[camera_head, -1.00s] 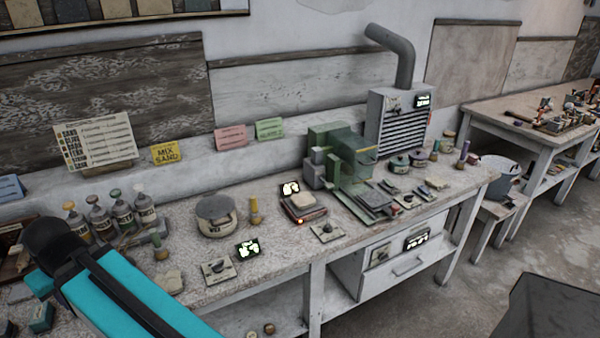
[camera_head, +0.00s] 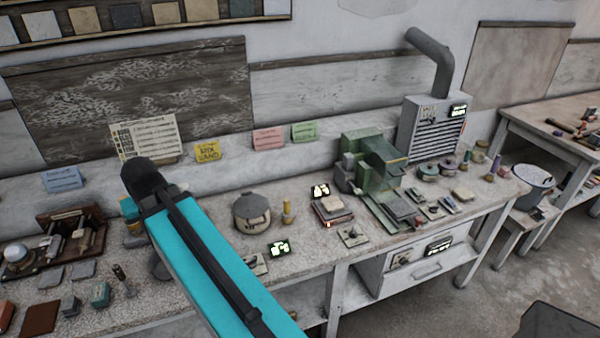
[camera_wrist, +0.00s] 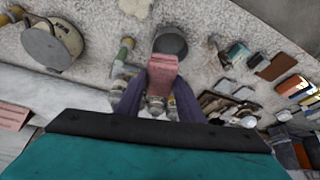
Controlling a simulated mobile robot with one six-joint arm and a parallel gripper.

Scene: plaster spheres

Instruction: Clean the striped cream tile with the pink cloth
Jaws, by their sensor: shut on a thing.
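In the wrist view, my gripper (camera_wrist: 160,98) is shut on the pink cloth (camera_wrist: 162,70), which looks like a folded pad between the two dark purple fingers. The cloth is in front of a dark round dish (camera_wrist: 171,42) on the bench; I cannot tell whether they touch. In the head view my turquoise arm reaches over the bench, and it hides the gripper and the cloth. I cannot make out the striped cream tile for certain in either view.
A speckled bench (camera_head: 215,262) runs along the wall. Grey tiles (camera_head: 82,270), a brown tile (camera_head: 40,318) and a dark wooden rack (camera_head: 72,240) lie at its left. A round lidded tin (camera_head: 251,212) and a green machine (camera_head: 370,165) stand to the right of my arm.

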